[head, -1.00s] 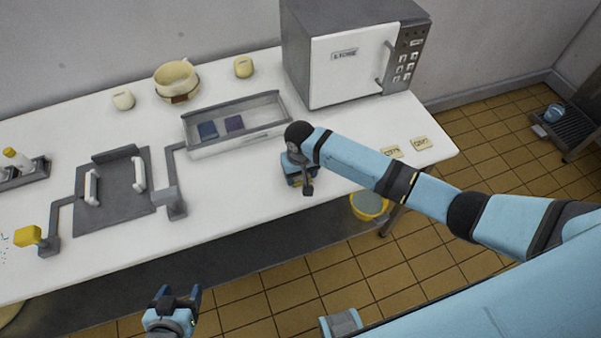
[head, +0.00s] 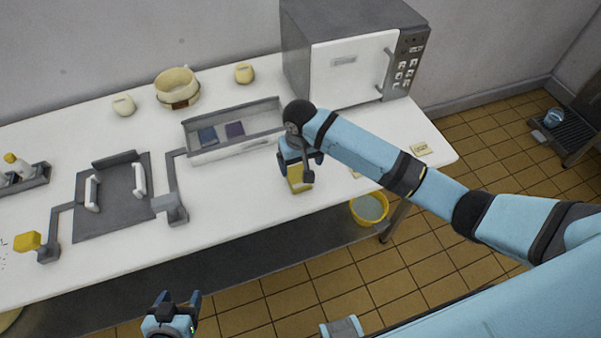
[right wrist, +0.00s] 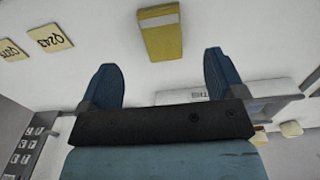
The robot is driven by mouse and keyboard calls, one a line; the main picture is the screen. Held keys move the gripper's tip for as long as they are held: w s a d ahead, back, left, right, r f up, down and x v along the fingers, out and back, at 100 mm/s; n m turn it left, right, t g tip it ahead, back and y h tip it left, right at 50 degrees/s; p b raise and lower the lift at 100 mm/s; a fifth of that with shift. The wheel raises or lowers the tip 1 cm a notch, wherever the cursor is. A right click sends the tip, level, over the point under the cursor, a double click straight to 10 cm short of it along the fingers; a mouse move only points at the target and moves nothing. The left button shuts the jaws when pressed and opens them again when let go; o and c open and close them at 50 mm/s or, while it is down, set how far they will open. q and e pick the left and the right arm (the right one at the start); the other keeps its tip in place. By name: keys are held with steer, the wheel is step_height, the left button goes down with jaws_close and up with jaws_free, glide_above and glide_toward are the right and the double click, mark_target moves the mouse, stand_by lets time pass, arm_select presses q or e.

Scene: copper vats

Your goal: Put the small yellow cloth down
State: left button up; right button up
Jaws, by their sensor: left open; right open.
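The small yellow cloth (head: 299,180) lies on the white counter near its front edge, folded into a small block. In the right wrist view the cloth (right wrist: 162,40), with a paler band at one end, lies beyond the fingertips and apart from them. My right gripper (head: 301,160) is just above and behind the cloth in the head view, partly covering it. In the right wrist view its two blue fingers (right wrist: 158,75) are spread wide with nothing between them. My left gripper (head: 179,298) is open and empty in front of the counter, over the floor.
A microwave (head: 350,68) stands at the back. A label card (head: 420,148) lies at the counter's right end. A yellow bucket (head: 369,208) is on the floor below.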

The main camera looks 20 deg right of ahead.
steer(key=s+a+f+y, duration=0.1)
steer(key=s+a+f+t, duration=0.1)
steer(key=s, duration=0.1)
steer(key=s+a+f+t+y, duration=0.1)
steer(key=shift+s+a+n+y, duration=0.1)
steer(key=shift+s+n+y, duration=0.2)
steer(key=shift+s+n, duration=0.1)
steer(key=s+d+f+t, duration=0.1)
steer(key=s+d+t, duration=0.1)
steer(key=s, duration=0.4)
steer(key=s+d+f+n+t, duration=0.1)
steer(key=s+d+t, duration=0.1)
steer(key=s+t, duration=0.2)
steer(key=s+d+f+n+t, duration=0.1)
steer(key=s+d+f+t, duration=0.1)
steer(key=s, duration=0.5)
steer(key=shift+s+t+y, duration=0.4)
steer(key=shift+t, duration=0.1)
steer(key=shift+d, duration=0.1)
